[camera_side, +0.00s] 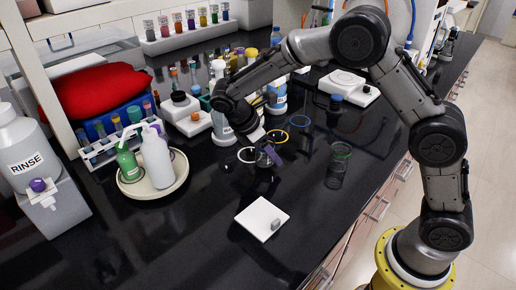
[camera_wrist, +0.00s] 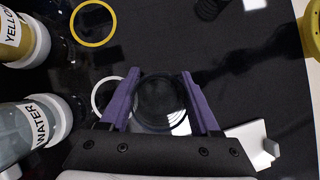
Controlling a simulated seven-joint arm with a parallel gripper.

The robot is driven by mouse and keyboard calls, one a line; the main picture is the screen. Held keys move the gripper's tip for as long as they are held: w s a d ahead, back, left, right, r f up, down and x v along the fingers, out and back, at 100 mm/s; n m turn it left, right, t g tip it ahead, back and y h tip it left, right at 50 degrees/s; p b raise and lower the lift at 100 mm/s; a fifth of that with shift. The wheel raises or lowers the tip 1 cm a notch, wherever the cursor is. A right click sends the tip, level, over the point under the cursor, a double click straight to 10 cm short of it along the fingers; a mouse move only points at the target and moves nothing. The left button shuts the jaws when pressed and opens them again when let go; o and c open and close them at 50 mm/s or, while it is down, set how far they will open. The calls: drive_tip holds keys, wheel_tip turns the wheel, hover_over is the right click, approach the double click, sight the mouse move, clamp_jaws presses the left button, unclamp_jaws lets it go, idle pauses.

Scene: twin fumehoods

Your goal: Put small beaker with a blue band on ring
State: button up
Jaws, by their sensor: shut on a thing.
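My gripper (camera_wrist: 162,88) has purple fingers and is closed around a small clear glass beaker (camera_wrist: 162,108). The beaker has a dark rim or band; its colour is hard to tell. In the side view my gripper (camera_side: 267,155) is low over the black bench, and the fingers partly hide the beaker. Whether its base touches the bench is unclear. A white ring (camera_wrist: 94,98) lies beside the left finger; it also shows in the side view (camera_side: 240,156). A yellow ring (camera_wrist: 73,24) lies farther off, at the upper left in the wrist view.
A clear beaker with a green band (camera_side: 338,168) stands to the right. A white plate (camera_side: 258,218) lies in front. A round tray (camera_side: 126,190) with wash bottles is at left. WATER (camera_wrist: 30,125) and YELLOW (camera_wrist: 22,42) bottles stand close beside the rings.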

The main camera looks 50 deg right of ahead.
sight(258, 150)
drive_tip(key=w, duration=0.4)
drive_tip(key=shift+w, duration=0.1)
drive_tip(key=shift+f, duration=0.75)
drive_tip(key=shift+f, duration=0.15)
drive_tip(key=o, duration=1.4)
drive_tip(key=shift+c, duration=0.2)
drive_tip(key=v, duration=1.1)
drive_tip(key=shift+r, duration=0.3)
drive_tip(key=shift+o, duration=0.5)
drive_tip(key=shift+w+a+r, duration=0.15)
drive_tip(key=shift+a+r, duration=0.1)
drive_tip(key=shift+r, duration=0.05)
